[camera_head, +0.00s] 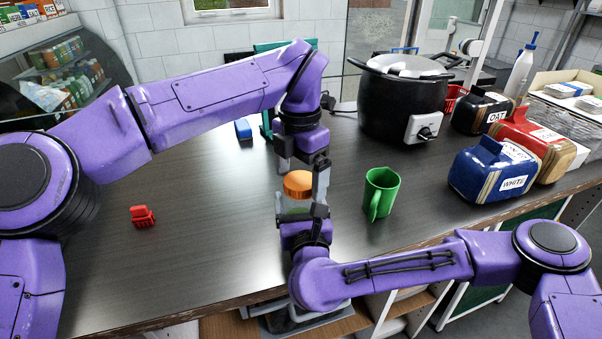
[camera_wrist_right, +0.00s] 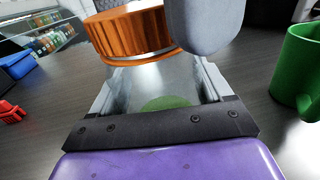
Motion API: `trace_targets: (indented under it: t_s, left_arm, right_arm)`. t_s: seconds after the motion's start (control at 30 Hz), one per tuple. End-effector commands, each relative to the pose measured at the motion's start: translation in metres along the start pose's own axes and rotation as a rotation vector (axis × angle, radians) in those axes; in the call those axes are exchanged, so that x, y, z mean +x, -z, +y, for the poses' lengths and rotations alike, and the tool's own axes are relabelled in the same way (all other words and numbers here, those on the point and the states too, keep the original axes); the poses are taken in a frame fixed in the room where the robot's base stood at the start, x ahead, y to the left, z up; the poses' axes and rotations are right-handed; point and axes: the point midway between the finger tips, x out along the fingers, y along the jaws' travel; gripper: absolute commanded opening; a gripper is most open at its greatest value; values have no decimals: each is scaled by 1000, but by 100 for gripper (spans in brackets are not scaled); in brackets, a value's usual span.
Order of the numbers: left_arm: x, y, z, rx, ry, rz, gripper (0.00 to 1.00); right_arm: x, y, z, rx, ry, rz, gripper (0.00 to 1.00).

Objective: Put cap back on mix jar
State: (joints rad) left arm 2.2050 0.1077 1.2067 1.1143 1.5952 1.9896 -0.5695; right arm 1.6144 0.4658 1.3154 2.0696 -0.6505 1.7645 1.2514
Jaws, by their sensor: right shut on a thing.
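The orange cap (camera_head: 298,184) is at the mouth of the clear mix jar (camera_head: 291,206), and it looks a little tilted in the right wrist view (camera_wrist_right: 130,35). I cannot tell whether it is seated. Something green shows through the jar's clear wall in the right wrist view (camera_wrist_right: 150,82). My right gripper (camera_head: 304,212) is shut on the jar, low between the arms. My left gripper (camera_head: 303,168) points down from above, one finger on either side of the cap. Whether its fingers press on the cap is not clear.
A green mug (camera_head: 381,192) stands close to the right of the jar. A red clip-like item (camera_head: 142,216) lies at left. A black pot (camera_head: 403,100) and blue (camera_head: 492,172), red (camera_head: 535,142) and black bags stand at right. The left counter is mostly clear.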

Motion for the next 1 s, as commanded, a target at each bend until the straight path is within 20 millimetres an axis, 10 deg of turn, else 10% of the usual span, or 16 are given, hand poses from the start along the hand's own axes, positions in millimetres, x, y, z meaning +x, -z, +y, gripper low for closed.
trace_targets:
  t_s: [0.27, 0.7, 1.0]
  left_arm:
    - [-6, 0, 0, -2, -1, -1, 97]
    - [-100, -1, -1, -3, -3, -4, 97]
    - [-120, 0, 0, 0, 0, 0, 97]
  right_arm:
    - [0, 0, 0, 0, 0, 1, 0]
    - [0, 0, 0, 0, 0, 1, 0]
    - [0, 0, 0, 0, 1, 0, 0]
